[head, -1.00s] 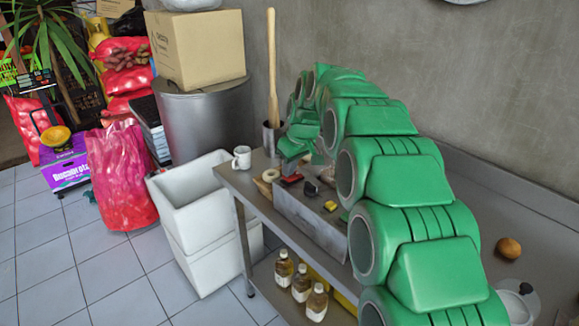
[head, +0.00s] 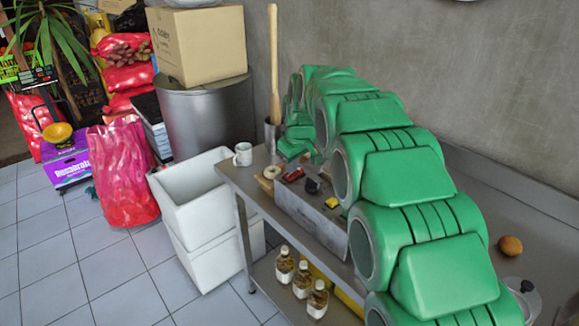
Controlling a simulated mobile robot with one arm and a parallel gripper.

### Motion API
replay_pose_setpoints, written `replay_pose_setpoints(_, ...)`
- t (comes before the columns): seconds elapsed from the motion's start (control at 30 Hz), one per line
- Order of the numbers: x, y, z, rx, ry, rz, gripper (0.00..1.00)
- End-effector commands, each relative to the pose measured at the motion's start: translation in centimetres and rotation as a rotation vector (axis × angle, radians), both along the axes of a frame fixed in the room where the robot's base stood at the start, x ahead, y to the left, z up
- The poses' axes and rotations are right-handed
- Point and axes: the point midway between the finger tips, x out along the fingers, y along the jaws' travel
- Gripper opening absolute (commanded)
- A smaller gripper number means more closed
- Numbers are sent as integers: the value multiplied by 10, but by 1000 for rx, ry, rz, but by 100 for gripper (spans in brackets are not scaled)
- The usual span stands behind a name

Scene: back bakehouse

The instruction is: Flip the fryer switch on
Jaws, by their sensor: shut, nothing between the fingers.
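A low grey metal box (head: 308,216), which looks like the fryer unit, sits on the steel worktable. On its top are a red switch-like part (head: 293,174), a black knob-like part (head: 312,186) and a small yellow part (head: 332,202). Which of these is the fryer switch, and whether it is on, I cannot tell. My green arm arches over the right of the table and hides the box's back and right side. My gripper (head: 293,151) is at the arm's far end, just behind the red part. It appears shut and empty; its fingertips are small and partly hidden.
A white mug (head: 243,154) and a tan ring (head: 268,172) stand left of the box. A wooden rolling pin (head: 273,65) stands in a metal pot (head: 272,137) behind. White bins (head: 198,205) stand left. A brown bun (head: 510,245) lies right.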

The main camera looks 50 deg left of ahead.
Motion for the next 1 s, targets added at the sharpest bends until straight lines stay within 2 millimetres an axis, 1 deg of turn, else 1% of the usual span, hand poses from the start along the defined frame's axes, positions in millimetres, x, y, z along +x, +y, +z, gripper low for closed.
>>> replay_pose_setpoints(0.13, 3, 0, 1, 0, 0, -1, 0)
replay_pose_setpoints(0.43, 3, 0, 1, 0, 0, 0, 0)
replay_pose_setpoints(0.57, 3, 0, 5, 1, 0, 0, 0)
replay_pose_setpoints(0.67, 2, 0, 12, 2, -1, -1, 0)
replay_pose_setpoints(0.77, 0, 0, 23, 3, -1, -1, 0)
replay_pose_setpoints(0.9, -4, -1, 47, 3, -3, -2, 0)
replay_pose_setpoints(1.0, -9, -6, 65, 5, -5, -1, 0)
